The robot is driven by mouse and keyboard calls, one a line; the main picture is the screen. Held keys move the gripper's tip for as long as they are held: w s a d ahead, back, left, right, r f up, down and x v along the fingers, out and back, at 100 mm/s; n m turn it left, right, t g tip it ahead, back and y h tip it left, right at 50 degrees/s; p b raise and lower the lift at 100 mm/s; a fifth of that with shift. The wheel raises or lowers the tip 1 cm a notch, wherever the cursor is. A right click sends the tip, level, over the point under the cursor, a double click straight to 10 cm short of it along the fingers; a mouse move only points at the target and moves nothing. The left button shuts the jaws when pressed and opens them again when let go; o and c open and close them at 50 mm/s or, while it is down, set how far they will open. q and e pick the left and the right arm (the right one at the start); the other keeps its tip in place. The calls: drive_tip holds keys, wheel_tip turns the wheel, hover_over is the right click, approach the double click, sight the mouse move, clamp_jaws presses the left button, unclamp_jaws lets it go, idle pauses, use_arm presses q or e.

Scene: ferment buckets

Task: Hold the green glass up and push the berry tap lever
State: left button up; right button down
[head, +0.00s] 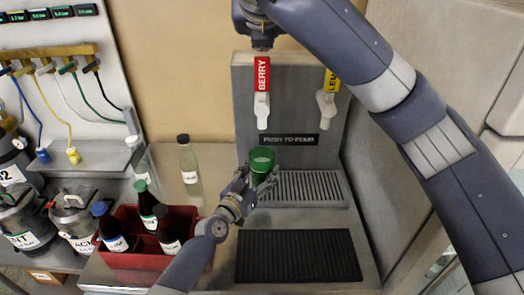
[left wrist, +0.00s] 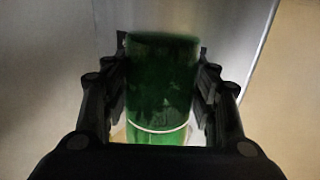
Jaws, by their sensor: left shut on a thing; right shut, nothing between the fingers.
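The green glass (head: 262,155) is held upright by my left gripper (head: 258,182), just below the berry spout and above the drip tray. In the left wrist view the glass (left wrist: 160,90) fills the space between the fingers (left wrist: 160,110), with a pale line low on it. The berry tap lever (head: 262,75) is red with white lettering and has a white spout (head: 262,110) under it. My right gripper (head: 260,40) is shut and empty at the top of the red lever; whether it touches the lever I cannot tell.
A yellow-levered tap (head: 328,95) stands right of the berry tap. Below are a drip tray grille (head: 305,190) and a black mat (head: 298,255). A red crate of bottles (head: 185,215) and a clear bottle (head: 188,160) stand to the left.

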use_arm(q)
drive_tip(key=s+p, duration=0.4)
drive_tip(key=s, duration=0.5)
drive_tip(key=shift+r, duration=0.15)
idle(0.4)
